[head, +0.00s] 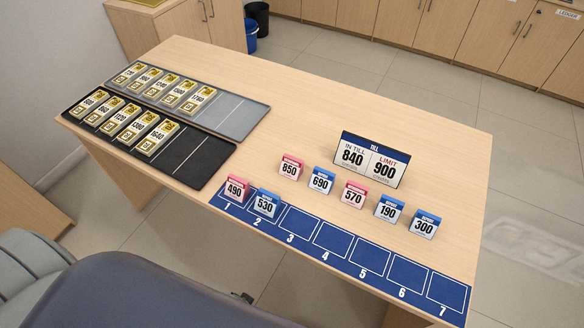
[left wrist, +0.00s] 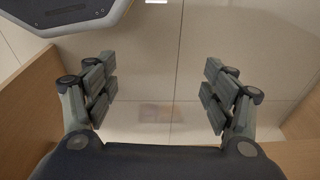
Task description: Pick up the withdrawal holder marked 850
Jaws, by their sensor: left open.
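The withdrawal holder marked 850 (head: 290,168) is a small pink-topped upright card holder. It stands on the bare wood of the counter (head: 300,103), behind the blue numbered strip and left of the till sign. My left gripper (left wrist: 160,98) is open and empty in the left wrist view, over the tiled floor. No holder shows in that view. Neither gripper shows in the head view, so the gap to the 850 holder cannot be seen.
Pink holders 490 (head: 235,189) and 570 (head: 353,195) and blue holders 530 (head: 265,203), 690 (head: 321,181), 190 (head: 389,209) and 300 (head: 424,225) stand nearby. The till sign (head: 371,160) reads 840, limit 900. Slots 3 to 7 on the blue strip (head: 338,246) are empty. Trays (head: 205,158) hold cash bundles.

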